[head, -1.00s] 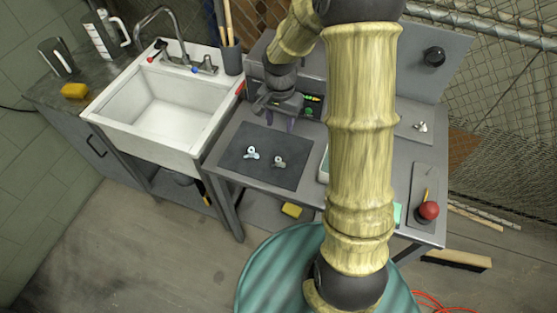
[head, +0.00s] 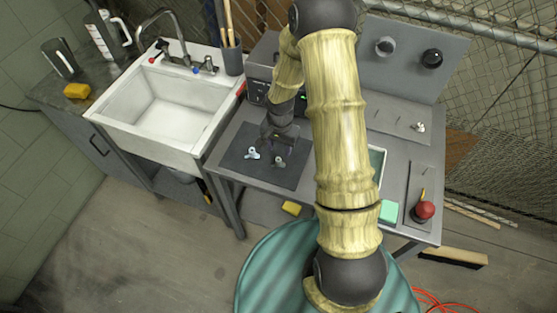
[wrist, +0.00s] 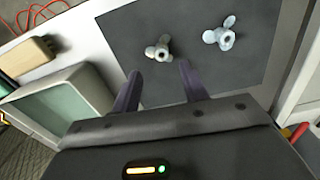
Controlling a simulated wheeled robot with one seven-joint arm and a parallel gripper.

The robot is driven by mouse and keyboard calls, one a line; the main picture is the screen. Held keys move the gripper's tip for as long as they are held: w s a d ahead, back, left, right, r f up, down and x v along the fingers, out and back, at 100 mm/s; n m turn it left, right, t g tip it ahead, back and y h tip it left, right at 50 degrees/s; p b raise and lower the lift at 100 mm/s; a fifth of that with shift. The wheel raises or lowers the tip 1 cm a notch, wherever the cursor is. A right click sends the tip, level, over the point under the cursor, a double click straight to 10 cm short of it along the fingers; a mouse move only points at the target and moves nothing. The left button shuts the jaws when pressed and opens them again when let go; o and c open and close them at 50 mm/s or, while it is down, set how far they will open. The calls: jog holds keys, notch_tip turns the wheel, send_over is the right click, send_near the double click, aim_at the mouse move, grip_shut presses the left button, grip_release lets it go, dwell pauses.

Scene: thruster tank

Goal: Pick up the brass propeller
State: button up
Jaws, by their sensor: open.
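Two small propellers lie on a dark mat (head: 234,173) on the grey bench. The duller, warmer-toned propeller (head: 279,161), which looks like the brass one, is on the right in the head view; it also shows in the wrist view (wrist: 160,48). The paler, bluish-white propeller (head: 252,153) is to its left; in the wrist view (wrist: 218,33) it is on the right. My gripper (wrist: 160,72) is open and empty, low over the mat. In the wrist view the brass-looking propeller appears just beyond the fingertips, roughly centred between them. I see no contact.
A water-filled tank (wrist: 68,112) stands beside the mat, partly hidden by my arm in the head view. A yellow block (wrist: 27,55) shows in the wrist view. A white sink (head: 172,105) is left of the bench. A red ball-shaped thing (head: 425,210) is at right.

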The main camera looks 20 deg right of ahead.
aim_at(280, 162)
jog(key=shift+f, duration=0.25)
jog(key=shift+w+a+f+p, duration=0.1)
jog(key=shift+f+p, duration=0.55)
jog(key=shift+f, duration=0.65)
jog(key=shift+w+f+p, duration=0.1)
jog(key=shift+f+p, duration=0.5)
jog(key=shift+f, duration=0.7)
grip_shut()
